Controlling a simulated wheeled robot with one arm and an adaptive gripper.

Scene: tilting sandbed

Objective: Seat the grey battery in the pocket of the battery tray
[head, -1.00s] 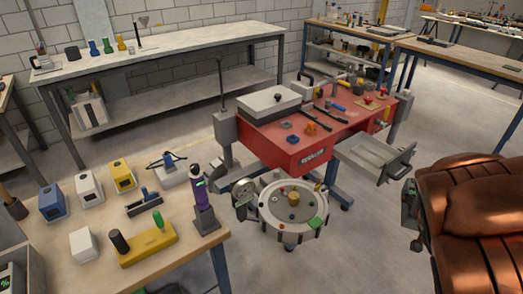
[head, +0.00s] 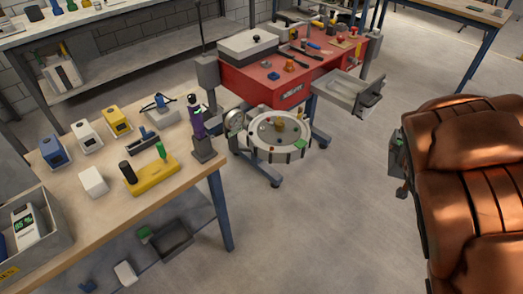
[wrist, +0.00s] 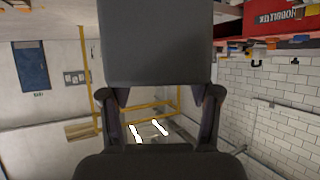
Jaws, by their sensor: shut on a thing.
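My gripper (wrist: 162,94) shows in the wrist view, with a finger on each side, shut on a plain dark grey block (wrist: 155,45), which looks like the grey battery. The block hides much of the upper middle of that view. Neither gripper nor block shows in the head view. I cannot tell for sure which thing is the battery tray. A grey bin (head: 58,228) at the near left of the wooden table holds a white device (head: 28,226) reading 85% and something blue. Its pocket, if any, is not visible.
The wooden table (head: 130,220) carries blue (head: 52,152), white (head: 87,137) and yellow (head: 117,122) boxes, a white block (head: 93,182) and a yellow holder (head: 152,175). A red cart (head: 245,88) stands behind, a brown recliner (head: 470,190) at right.

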